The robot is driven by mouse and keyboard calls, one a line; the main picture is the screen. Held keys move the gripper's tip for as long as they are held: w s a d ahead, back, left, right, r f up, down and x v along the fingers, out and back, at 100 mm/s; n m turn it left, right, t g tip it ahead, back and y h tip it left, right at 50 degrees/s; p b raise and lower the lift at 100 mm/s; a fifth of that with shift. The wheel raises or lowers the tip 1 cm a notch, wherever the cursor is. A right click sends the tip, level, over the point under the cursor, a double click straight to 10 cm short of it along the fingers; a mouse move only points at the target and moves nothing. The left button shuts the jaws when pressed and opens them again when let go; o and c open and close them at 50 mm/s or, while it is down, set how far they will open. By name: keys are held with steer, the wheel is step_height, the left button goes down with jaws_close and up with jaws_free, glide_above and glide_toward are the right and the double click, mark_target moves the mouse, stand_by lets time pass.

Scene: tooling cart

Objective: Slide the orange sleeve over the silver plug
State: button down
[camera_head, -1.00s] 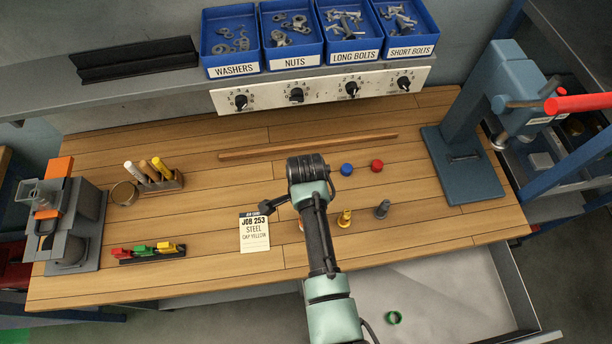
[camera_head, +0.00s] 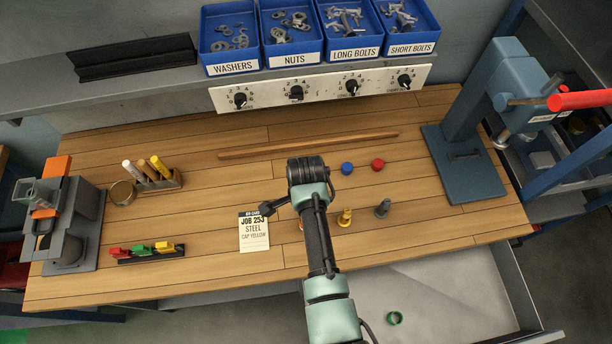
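A silver-grey plug (camera_head: 382,208) stands upright on the wooden bench, right of my arm. My gripper (camera_head: 308,170) is over the middle of the bench, up and left of the silver plug in the picture. My wrist hides its fingers, so its opening and any held thing cannot be seen.
A blue cap (camera_head: 347,169) and a red cap (camera_head: 377,165) lie behind the plugs. A job card (camera_head: 254,232) lies left of my arm. A blue press (camera_head: 462,150) stands at right. A green ring (camera_head: 394,318) is in the open drawer (camera_head: 455,290) below the bench.

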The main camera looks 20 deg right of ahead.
steer(key=shift+f, duration=0.2)
jaws_free()
stand_by(0.6)
stand_by(0.4)
steer(key=shift+r+p, duration=5.45)
steer(key=shift+r, duration=1.8)
